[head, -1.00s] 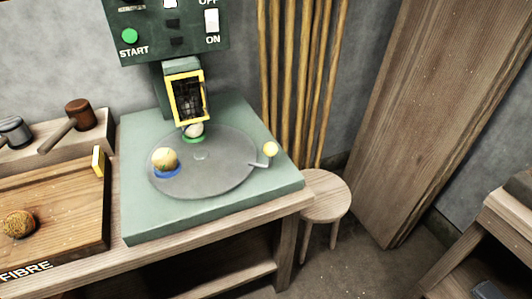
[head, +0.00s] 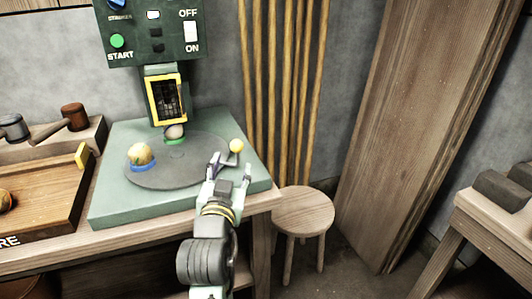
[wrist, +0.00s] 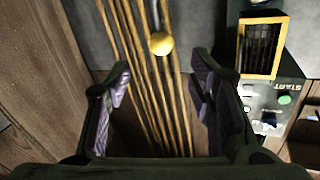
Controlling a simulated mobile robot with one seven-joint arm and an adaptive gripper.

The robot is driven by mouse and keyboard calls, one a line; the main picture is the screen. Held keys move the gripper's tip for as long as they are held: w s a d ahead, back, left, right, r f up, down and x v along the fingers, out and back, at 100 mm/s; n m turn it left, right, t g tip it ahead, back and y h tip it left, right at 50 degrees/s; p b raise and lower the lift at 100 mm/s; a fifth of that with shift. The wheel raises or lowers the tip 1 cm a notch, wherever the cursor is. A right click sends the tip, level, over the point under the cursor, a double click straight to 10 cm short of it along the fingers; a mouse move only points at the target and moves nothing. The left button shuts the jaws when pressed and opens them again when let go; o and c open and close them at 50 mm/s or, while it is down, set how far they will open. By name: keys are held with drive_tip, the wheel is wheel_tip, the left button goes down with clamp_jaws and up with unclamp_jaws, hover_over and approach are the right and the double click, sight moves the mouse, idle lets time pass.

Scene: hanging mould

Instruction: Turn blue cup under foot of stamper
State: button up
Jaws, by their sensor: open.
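A yellow knob (head: 236,146) stands at the turntable's right edge. My gripper (head: 232,166) is open and empty, just in front of the knob. In the wrist view the knob (wrist: 161,43) shows beyond and between my spread fingers.
The green panel (head: 150,32) with START and ON/OFF controls is above. Wooden poles (head: 280,90) lean on the wall behind right. A round stool (head: 303,210) stands right of the bench. A fibre tray (head: 45,185) and mallets lie left.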

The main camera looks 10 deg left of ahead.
sight(236, 149)
drive_tip(key=w, duration=0.3)
drive_tip(key=w+a+p, duration=0.1)
drive_tip(key=w, duration=0.3)
drive_tip(key=w+a, duration=0.1)
drive_tip(key=w, duration=0.2)
drive_tip(key=shift+w+p, duration=0.25)
drive_tip(key=shift+p, duration=0.05)
drive_tip(key=shift+c, duration=0.4)
clamp_jaws()
